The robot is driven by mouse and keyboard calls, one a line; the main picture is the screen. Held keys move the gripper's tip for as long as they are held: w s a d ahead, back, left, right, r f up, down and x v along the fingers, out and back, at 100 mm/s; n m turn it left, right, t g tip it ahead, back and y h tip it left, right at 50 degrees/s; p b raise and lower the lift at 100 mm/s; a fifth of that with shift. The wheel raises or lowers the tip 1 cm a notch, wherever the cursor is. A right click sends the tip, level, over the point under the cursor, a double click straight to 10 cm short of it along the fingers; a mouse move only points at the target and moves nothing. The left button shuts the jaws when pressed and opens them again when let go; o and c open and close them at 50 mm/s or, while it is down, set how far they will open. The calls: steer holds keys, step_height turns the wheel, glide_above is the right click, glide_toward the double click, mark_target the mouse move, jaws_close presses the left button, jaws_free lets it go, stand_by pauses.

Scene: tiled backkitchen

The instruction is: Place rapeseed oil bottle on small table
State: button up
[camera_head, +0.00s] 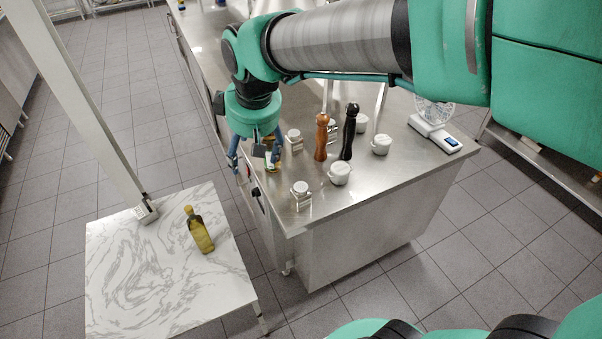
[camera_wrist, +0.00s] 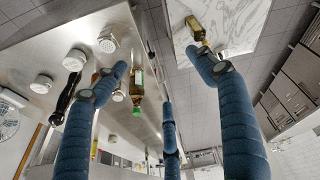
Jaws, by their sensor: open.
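The small table (camera_head: 120,300) has a white marble-patterned top; it also shows in the wrist view (camera_wrist: 238,30). A yellow-olive oil bottle (camera_head: 202,236) stands upright on it, also seen in the wrist view (camera_wrist: 196,29). I cannot read either label to tell which is rapeseed oil. My gripper (camera_head: 254,158) is open above the counter's left edge, its fingers spread near the second bottle. I cannot tell whether they touch it.
A white post stands by the table's back edge. Much of the marble top is free.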

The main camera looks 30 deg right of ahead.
steer(key=s+d+m+t, duration=0.1)
steer(key=s+d+m, duration=0.1)
steer(key=s, duration=0.7)
steer(key=s+d+r+m+t, duration=0.1)
steer(key=s+d+m, duration=0.2)
steer(key=s, duration=0.7)
steer(key=shift+s+d+r+m, duration=0.15)
steer(key=shift+d+r+m, duration=0.15)
steer(key=shift+d, duration=0.3)
